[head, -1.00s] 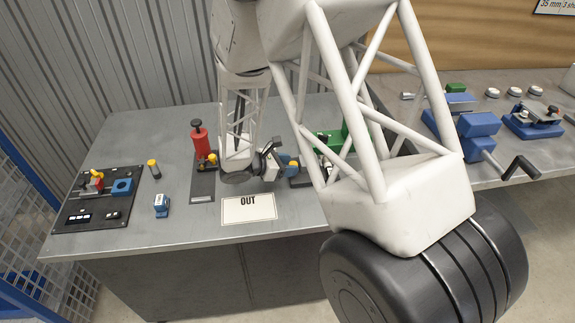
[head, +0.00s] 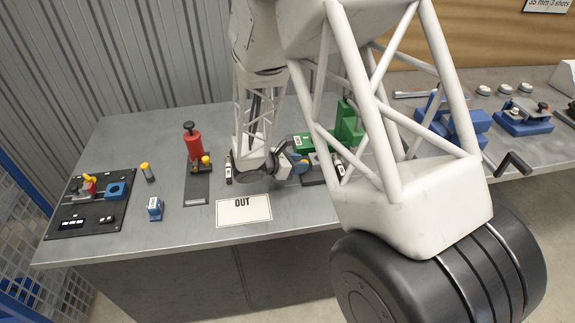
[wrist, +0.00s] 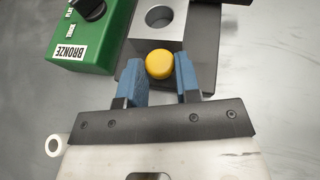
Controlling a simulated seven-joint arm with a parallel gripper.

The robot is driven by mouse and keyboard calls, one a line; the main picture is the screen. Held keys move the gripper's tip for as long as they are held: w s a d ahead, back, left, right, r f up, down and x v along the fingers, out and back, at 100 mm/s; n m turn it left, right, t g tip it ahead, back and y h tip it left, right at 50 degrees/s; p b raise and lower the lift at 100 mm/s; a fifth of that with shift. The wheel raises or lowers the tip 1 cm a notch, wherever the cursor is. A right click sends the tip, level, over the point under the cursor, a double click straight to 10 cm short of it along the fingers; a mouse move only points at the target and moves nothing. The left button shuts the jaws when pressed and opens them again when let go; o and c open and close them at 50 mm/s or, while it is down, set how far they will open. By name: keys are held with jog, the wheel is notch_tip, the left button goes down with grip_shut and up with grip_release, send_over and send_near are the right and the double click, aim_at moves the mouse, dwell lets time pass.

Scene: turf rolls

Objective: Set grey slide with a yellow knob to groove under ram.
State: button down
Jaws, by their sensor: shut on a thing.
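My gripper (wrist: 160,80) is shut on the yellow knob (wrist: 159,64), with one blue finger on each side of it in the wrist view. The grey slide (wrist: 177,36) is a pale metal block with a round hole, just beyond the knob. It sits on a dark base plate (wrist: 207,50). In the head view my gripper (head: 303,166) is low over the bench beside the green machine (head: 347,125), and my arm covers part of that area. I cannot make out the ram or the groove under it.
A green box labelled BRONZE (wrist: 85,35) stands close on the left in the wrist view. A red cylinder on a stand (head: 193,146), a small dark bottle (head: 229,169) and an OUT sign (head: 243,212) are to the left. Blue clamps (head: 525,117) stand far right.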

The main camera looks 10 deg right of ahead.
aim_at(315, 162)
jog(key=shift+d, duration=2.75)
jog(key=c, duration=0.8)
grip_release()
jog(key=shift+a, duration=0.1)
jog(key=shift+v, duration=3.85)
